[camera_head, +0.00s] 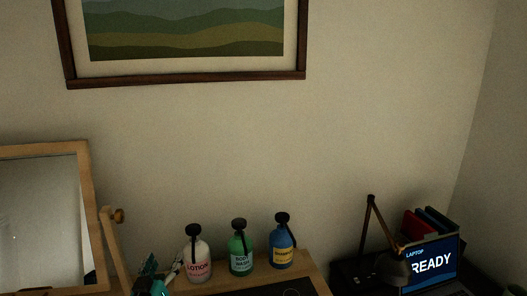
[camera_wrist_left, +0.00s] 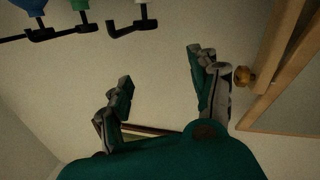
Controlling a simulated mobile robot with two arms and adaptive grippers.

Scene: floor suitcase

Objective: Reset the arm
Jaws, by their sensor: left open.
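My left gripper (camera_head: 163,270), teal and grey, shows at the bottom edge of the head view, between the mirror and the lotion bottle. In the left wrist view its two fingers (camera_wrist_left: 160,70) are spread apart with nothing between them. The lotion bottle (camera_head: 197,264) stands just right of the gripper in the head view; I cannot tell whether they touch. My right gripper is in neither view.
A green body wash bottle (camera_head: 240,252) and a blue bottle (camera_head: 283,248) stand on the wooden top. A wood-framed mirror (camera_head: 84,170) is at left. A lamp (camera_head: 371,215) and a laptop (camera_head: 432,265) reading "READY" are at right. A picture (camera_head: 186,80) hangs above.

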